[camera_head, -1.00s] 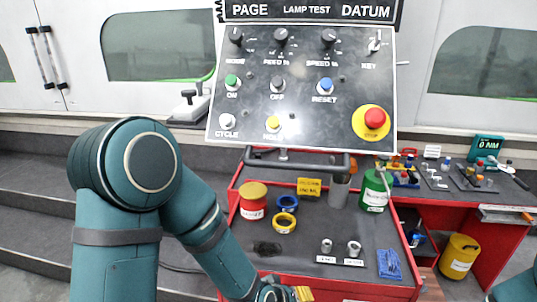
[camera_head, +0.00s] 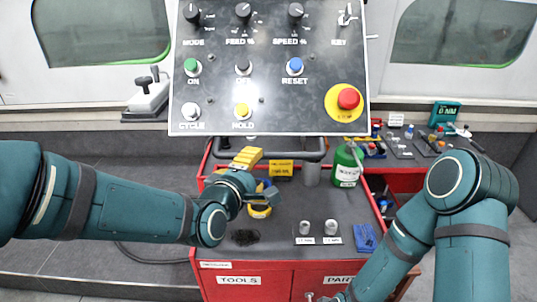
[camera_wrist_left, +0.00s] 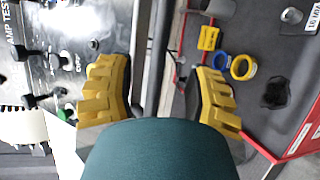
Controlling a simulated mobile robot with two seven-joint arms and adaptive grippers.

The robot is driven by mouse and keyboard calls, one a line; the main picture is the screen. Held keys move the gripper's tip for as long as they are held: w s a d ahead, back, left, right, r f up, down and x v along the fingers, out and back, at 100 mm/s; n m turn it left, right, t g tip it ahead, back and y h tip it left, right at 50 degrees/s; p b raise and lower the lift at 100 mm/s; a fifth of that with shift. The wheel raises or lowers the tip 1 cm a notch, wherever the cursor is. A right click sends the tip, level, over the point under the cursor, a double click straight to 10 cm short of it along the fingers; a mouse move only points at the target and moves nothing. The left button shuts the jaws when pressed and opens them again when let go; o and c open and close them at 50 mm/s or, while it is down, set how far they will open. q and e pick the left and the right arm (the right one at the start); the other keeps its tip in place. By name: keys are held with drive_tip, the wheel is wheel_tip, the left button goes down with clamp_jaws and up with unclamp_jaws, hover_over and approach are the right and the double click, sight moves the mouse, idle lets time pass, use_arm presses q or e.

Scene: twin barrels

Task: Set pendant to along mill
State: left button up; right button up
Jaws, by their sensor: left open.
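The pendant (camera_head: 218,88) is a dark panel with knobs, a key switch, coloured buttons and a red stop on yellow. It hangs at the top centre, facing me, its top cut off. A dark handle bar (camera_head: 316,156) runs below it. My left gripper (camera_head: 248,157), with yellow fingers, is just under the pendant's lower edge near the bar's left part. In the left wrist view its fingers (camera_wrist_left: 160,90) are wide apart, with the bar beyond between them and the pendant (camera_wrist_left: 68,38) at left. My right arm reaches down at right; its gripper is out of frame.
A red bench stands right. The white mill enclosure (camera_head: 75,75) is behind.

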sight(268, 157)
use_arm(q)
drive_tip(key=x, duration=0.9)
drive_tip(key=shift+s, duration=0.1)
clamp_jaws()
